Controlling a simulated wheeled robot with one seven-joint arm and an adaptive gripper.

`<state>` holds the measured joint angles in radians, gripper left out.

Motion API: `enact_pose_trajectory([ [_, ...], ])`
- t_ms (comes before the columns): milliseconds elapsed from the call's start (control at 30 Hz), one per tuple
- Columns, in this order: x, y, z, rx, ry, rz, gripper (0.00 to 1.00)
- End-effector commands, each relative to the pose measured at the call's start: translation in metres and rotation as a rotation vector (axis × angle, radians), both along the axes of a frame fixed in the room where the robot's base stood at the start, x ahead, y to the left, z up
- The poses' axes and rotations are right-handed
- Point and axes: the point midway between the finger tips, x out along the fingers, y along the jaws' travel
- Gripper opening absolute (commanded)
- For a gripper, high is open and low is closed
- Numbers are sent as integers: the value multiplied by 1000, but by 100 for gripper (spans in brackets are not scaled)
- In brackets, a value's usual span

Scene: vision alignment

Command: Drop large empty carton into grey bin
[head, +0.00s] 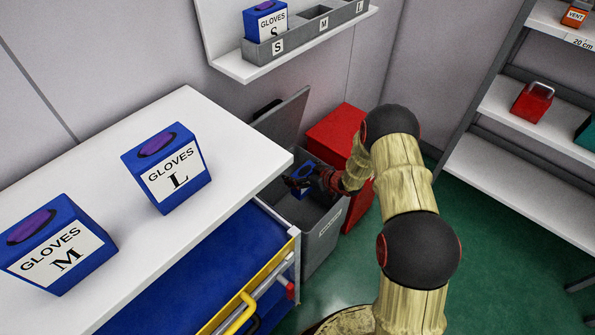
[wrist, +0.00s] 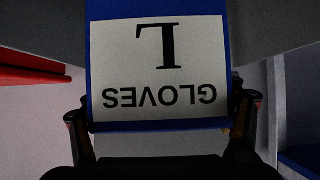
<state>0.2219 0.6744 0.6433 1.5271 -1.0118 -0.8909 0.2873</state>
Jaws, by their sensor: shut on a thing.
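My gripper (head: 312,182) is shut on a blue carton (head: 303,174), at the mouth of the grey bin (head: 318,238). In the wrist view the carton (wrist: 158,70) shows a white label reading GLOVES L, upside down, between the two fingers of my gripper (wrist: 160,118). Whether the carton is empty cannot be seen. The grey bin stands on the floor beside the white counter with its lid (head: 286,122) raised.
A red bin (head: 340,128) stands right of the grey bin. On the counter (head: 215,125) are glove cartons L (head: 168,170) and M (head: 56,246). A wall shelf (head: 240,68) holds carton S (head: 265,20). A blue drawer (head: 225,265) is open below the counter. Shelves (head: 520,190) stand at right.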

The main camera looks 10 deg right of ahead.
Motion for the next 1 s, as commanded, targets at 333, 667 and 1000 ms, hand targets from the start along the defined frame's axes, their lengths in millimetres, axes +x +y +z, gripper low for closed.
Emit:
enact_pose_trajectory([
  [333, 0, 0, -2, -1, -2, 0, 84],
  [667, 0, 0, -2, 0, -1, -1, 100],
  [1000, -1, -1, -1, 0, 0, -1, 100],
])
